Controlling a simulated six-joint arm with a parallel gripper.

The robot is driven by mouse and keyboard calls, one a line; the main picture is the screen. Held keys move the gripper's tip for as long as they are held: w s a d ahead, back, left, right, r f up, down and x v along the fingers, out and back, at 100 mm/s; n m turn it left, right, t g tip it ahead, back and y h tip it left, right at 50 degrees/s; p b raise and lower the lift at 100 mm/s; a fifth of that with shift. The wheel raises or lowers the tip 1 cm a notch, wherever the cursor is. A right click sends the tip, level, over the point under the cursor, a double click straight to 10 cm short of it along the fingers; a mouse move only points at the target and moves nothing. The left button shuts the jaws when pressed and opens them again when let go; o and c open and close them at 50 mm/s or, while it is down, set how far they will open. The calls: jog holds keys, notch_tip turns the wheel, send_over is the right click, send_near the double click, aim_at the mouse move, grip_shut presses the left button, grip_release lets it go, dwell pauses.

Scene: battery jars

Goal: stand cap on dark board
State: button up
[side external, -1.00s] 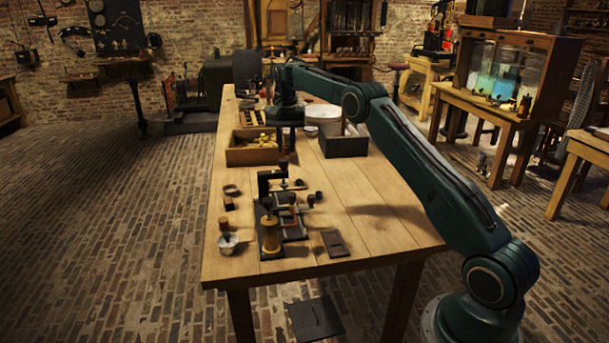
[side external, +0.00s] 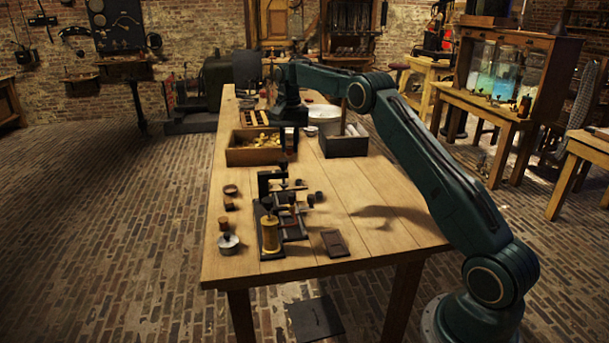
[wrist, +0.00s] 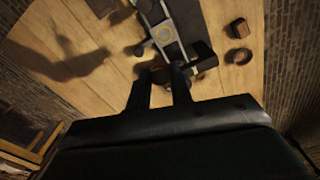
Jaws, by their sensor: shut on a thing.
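My gripper (side external: 290,146) hangs over the table, behind the dark clamp stand in the side view. In the wrist view its two fingers (wrist: 160,86) are closed around a small dark brownish thing, likely the cap (wrist: 159,75), mostly hidden by the fingers. I cannot make out its shape or tilt. The dark board (side external: 335,243) lies flat near the table's front edge, right of the brass apparatus, with nothing seen on it. Its edge also seems to show at the top left of the wrist view (wrist: 101,7). My gripper is well apart from it.
The apparatus with a brass cylinder (side external: 269,233) and the clamp stand (side external: 265,183) rise mid-table. A ring (side external: 231,189), a brown block (side external: 224,224) and a metal cup (side external: 228,242) stand at left. Boxes (side external: 252,157) (side external: 344,147) stand behind. The table's right side is bare.

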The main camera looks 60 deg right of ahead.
jog(key=s, duration=0.2)
send_over(338, 249)
jog(key=f, duration=0.2)
jog(key=shift+a, duration=0.1)
dwell(0.5)
notch_tip(338, 249, down, 16)
jog(key=shift+f, duration=0.1)
dwell(0.5)
jog(key=shift+f, duration=1.85)
jog(key=shift+f, duration=0.15)
